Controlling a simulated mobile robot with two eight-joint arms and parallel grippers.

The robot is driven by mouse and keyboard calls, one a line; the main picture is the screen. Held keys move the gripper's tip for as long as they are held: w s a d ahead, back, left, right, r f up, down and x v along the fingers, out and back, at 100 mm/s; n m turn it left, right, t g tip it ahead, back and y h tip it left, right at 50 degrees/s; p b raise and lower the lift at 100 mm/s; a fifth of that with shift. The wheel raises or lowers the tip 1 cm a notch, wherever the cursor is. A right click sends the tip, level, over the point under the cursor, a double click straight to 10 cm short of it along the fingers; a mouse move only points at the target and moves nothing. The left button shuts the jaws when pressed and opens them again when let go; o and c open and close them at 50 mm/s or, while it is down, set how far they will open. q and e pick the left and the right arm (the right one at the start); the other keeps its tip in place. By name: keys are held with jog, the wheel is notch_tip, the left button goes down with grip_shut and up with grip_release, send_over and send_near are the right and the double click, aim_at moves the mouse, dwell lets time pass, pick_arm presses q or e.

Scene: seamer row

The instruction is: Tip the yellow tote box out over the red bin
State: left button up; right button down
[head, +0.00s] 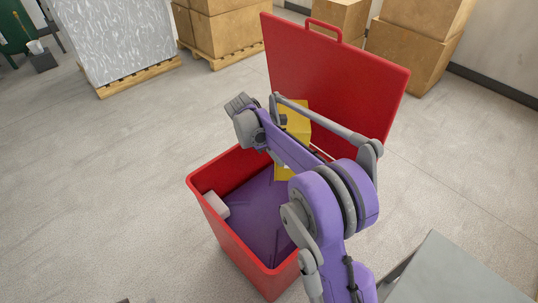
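The red bin (236,246) stands on the floor at the middle, with its red lid (340,85) swung open at the back. The yellow tote box (297,119) is over the back part of the bin's opening, in front of the lid. My purple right arm covers much of the tote box, so its mouth and exact tilt are hard to tell. My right gripper (283,120) is at the tote box's upper left side and appears shut on it; its fingertips are mostly hidden. My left gripper is out of view.
A pale block (215,204) lies inside the bin at the left, on a purple inner surface (255,212). A grey table (460,272) is at the lower right. Cardboard boxes (415,50) and a wrapped pallet load (115,40) stand behind.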

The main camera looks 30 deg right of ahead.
jog(key=s+d+f+t+y+b, duration=0.5)
jog(key=d+f+t+y+b, duration=0.3)
jog(key=f+y+b, duration=0.4)
jog(key=shift+d+f+t+y, duration=0.3)
jog(key=shift+d+y, duration=0.5)
jog(key=shift+y, duration=1.1)
